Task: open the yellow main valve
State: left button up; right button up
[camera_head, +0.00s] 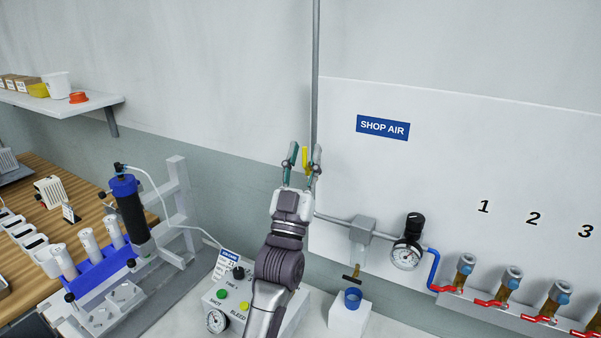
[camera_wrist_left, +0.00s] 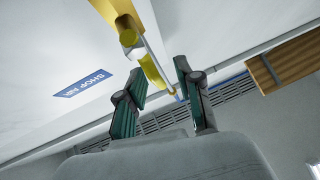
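The yellow main valve lever (camera_head: 305,157) shows as a small yellow piece between the fingers of my left gripper (camera_head: 303,160) in the head view, in front of the vertical grey pipe. In the left wrist view the valve's yellow body (camera_wrist_left: 120,15) is at the top, and its yellow lever (camera_wrist_left: 152,72) reaches down to the gap between my left fingertips (camera_wrist_left: 160,80). The two green-padded fingers are apart, one on each side of the lever's end. I cannot tell whether either finger touches it. My right gripper is not in view.
The SHOP AIR sign (camera_head: 383,127) is on the white wall panel right of the pipe. A control box (camera_head: 222,297) stands beside my arm.

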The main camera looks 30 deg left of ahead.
pick_arm(q)
jog(key=v, duration=1.1)
jog(key=shift+s+f, duration=0.2)
jog(key=shift+d, duration=0.1)
